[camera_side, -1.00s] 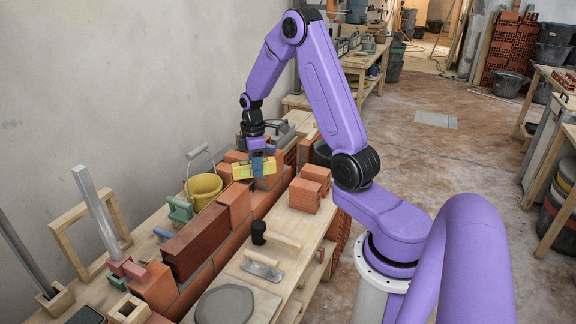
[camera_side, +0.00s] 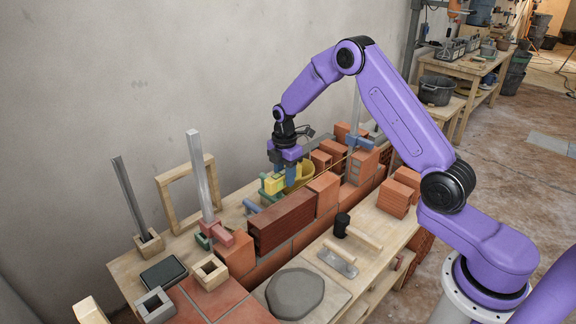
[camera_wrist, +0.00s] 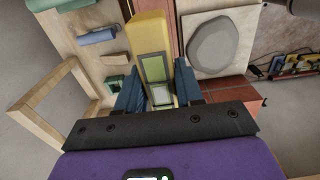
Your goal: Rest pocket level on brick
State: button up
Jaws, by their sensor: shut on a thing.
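In the wrist view the level (camera_wrist: 150,35) lies lengthwise between the blue fingers of my gripper (camera_wrist: 158,88), with pale green windows facing the camera. The fingers press on its two sides. The long dark red brick (camera_side: 283,222) lies on the brick course in front of the gripper. The level is apart from it, above and behind its line. In the wrist view the level hides much of what lies beneath.
A clamp with an upright grey bar (camera_side: 204,175) rises to the left, near a wooden frame (camera_side: 184,189). Orange bricks (camera_side: 322,190) stand to the right. A grey round slab (camera_side: 295,292) and a trowel (camera_side: 338,262) lie in front.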

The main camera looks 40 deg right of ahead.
jog(key=shift+f, duration=0.25)
jog(key=shift+f, duration=0.1)
send_over(285, 205)
jog(key=shift+s+f, duration=0.1)
jog(key=shift+f, duration=2.8)
jog(key=shift+a+f, duration=0.1)
jog(key=shift+f, duration=0.3)
jog(key=shift+f, duration=0.2)
jog(key=shift+f, duration=0.15)
jog(key=o, duration=1.2)
